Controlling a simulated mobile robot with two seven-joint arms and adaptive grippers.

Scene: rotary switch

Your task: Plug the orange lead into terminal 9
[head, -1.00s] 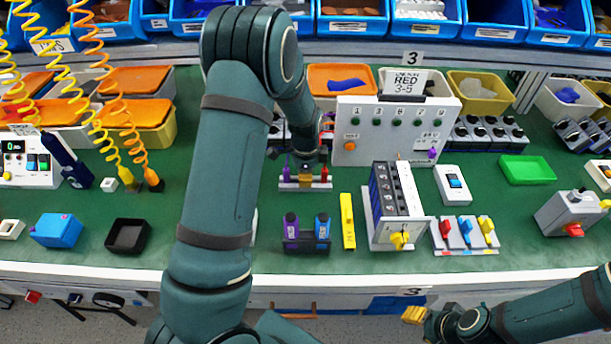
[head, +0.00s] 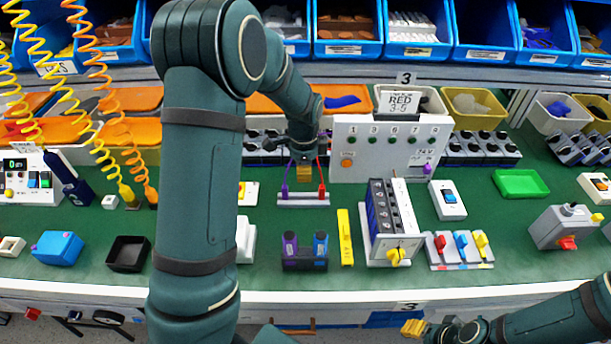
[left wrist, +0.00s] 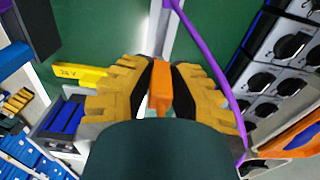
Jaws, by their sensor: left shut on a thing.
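My left gripper (head: 305,173) is above the lead rack (head: 303,202). In the left wrist view its yellow fingers (left wrist: 160,85) are shut on the orange lead's plug (left wrist: 160,92). A purple lead (head: 285,189) and a red lead (head: 322,190) stand in the rack. The white panel (head: 375,172) stands to the right with a row of numbered terminals. Terminal 9 (head: 435,141) is at the right end of that row. An orange knob or plug (head: 347,163) and a purple one (head: 428,168) are low on the panel. My right gripper (head: 415,328) is at the bottom; its opening is unclear.
In front are a purple-and-blue block (head: 303,250), a yellow bar (head: 345,238), a grey block with a yellow knob (head: 392,220) and coloured switches (head: 458,247). A purple cable (left wrist: 215,70) runs beside my left fingers. Green table shows between the objects.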

